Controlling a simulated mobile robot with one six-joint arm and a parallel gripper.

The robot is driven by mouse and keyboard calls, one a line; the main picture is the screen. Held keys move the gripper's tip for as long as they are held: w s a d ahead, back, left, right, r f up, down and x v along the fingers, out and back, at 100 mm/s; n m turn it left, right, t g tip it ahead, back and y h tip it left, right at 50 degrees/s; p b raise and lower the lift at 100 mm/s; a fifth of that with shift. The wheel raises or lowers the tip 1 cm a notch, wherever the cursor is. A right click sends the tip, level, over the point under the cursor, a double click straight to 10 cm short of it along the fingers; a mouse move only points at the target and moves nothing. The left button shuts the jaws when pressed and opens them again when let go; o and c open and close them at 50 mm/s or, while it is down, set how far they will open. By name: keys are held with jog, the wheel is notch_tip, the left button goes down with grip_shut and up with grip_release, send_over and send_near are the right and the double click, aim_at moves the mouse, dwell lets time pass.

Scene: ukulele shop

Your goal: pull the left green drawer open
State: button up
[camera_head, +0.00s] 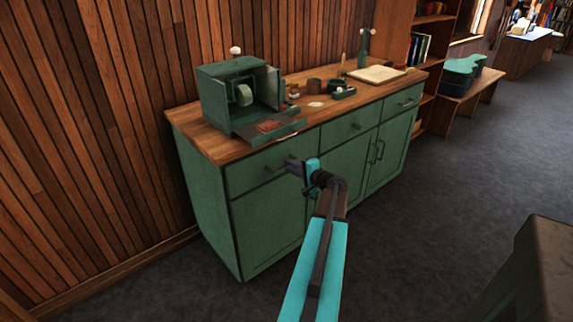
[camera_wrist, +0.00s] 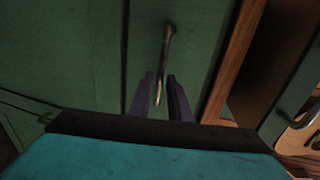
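The left green drawer (camera_head: 245,173) sits under the wooden top at the left end of the green cabinet, and its front looks flush with the cabinet. In the wrist view the drawer front (camera_wrist: 200,40) fills the upper middle, with its dark bar handle (camera_wrist: 167,42) upright in the picture. My gripper (camera_head: 290,164) is in front of this drawer, at its handle. In the wrist view my gripper's two dark fingers (camera_wrist: 161,92) stand apart, one on each side of the handle's near end. I cannot tell whether either finger touches the handle.
The wooden countertop (camera_head: 210,140) carries a green box-like machine (camera_head: 228,95), small pots and an open book (camera_head: 376,74). Cabinet doors (camera_head: 265,225) lie below the drawers. A bench with a green case (camera_head: 461,75) stands right. Grey floor (camera_head: 420,190) in front is mostly clear.

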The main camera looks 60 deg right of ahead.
jog(key=shift+x, duration=1.4)
grip_shut()
